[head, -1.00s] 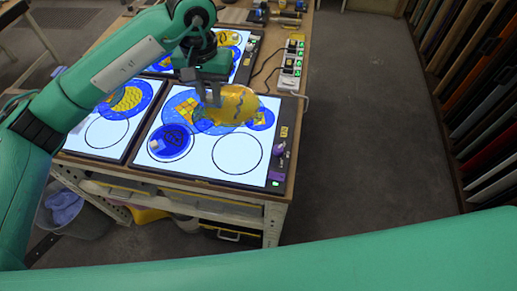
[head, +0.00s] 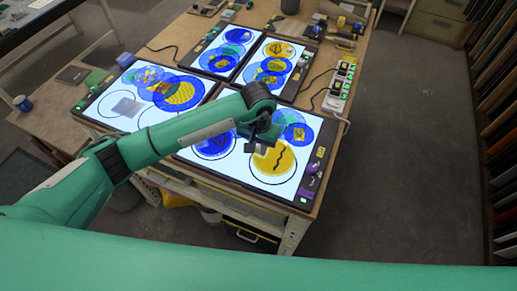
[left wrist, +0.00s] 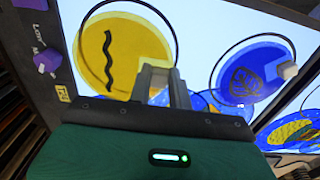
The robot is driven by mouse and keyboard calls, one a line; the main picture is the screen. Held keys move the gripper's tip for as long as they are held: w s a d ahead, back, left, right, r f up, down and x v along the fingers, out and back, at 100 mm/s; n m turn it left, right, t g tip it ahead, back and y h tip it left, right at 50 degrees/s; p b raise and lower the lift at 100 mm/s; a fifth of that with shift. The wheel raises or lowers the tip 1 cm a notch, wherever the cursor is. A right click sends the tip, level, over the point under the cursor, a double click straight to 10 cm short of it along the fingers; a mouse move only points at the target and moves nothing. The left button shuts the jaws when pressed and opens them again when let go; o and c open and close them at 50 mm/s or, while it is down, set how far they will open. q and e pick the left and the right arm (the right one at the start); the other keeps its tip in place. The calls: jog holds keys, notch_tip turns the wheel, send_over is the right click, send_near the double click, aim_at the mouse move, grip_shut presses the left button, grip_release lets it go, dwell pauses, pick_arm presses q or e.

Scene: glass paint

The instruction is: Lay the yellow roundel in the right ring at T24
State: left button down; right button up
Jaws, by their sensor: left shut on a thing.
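The yellow roundel (head: 280,161), with a black wavy line, is in my left gripper (head: 262,143). It is over the right ring (head: 253,173) at the front of the near-right light panel (head: 231,171). In the left wrist view the fingers (left wrist: 163,90) are shut on the rim of the yellow roundel (left wrist: 118,62). There the roundel overlaps the right ring (left wrist: 172,22) but is off its centre. I cannot tell whether it touches the panel. A small tag (head: 320,152) on the panel's edge is too small to read. My right gripper is not in view.
A blue roundel (head: 213,146) lies in the left ring; in the left wrist view it (left wrist: 243,82) has a pale block on it. Overlapping blue discs (head: 297,133) lie at the panel's back. A purple knob (head: 309,183) and power strip (head: 340,90) stand to the right.

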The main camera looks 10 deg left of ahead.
pick_arm(q)
notch_tip(320, 180, down, 2)
jog(key=shift+f+p, duration=0.2)
jog(key=shift+p, duration=0.15)
jog(key=shift+f, duration=0.2)
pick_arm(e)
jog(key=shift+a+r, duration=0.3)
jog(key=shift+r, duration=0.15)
pick_arm(q)
jog(key=shift+f+b, duration=0.2)
jog(key=shift+b, duration=0.15)
jog(key=c, duration=1.3)
grip_release()
jog(key=shift+r, duration=0.1)
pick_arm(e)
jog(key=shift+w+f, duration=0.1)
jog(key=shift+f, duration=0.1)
